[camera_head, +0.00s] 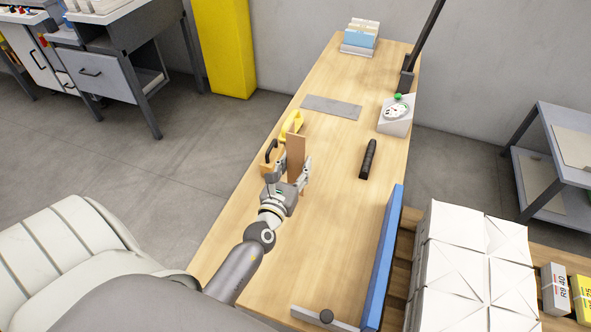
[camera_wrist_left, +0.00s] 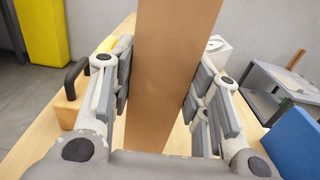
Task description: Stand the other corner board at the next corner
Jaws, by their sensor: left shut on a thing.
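My left gripper (camera_head: 287,187) is shut on a brown corner board (camera_head: 296,151), which stands roughly upright between its fingers above the wooden table. In the left wrist view the board (camera_wrist_left: 168,70) rises between the finger pads of the gripper (camera_wrist_left: 160,95); its top is out of frame. A stack of white wrapped bundles (camera_head: 465,260) stands at the right on a wooden pallet (camera_head: 401,292), beyond the table's right edge. I cannot make out another corner board at the stack. My right gripper is not in view.
The wooden table (camera_head: 250,255) carries a blue fence (camera_head: 384,262) along its right edge, a black cylindrical tool (camera_head: 368,158), a dial scale (camera_head: 396,115), a grey plate (camera_head: 332,106) and a yellow tape dispenser (camera_head: 291,124). A grey shelf (camera_head: 555,165) stands at the right.

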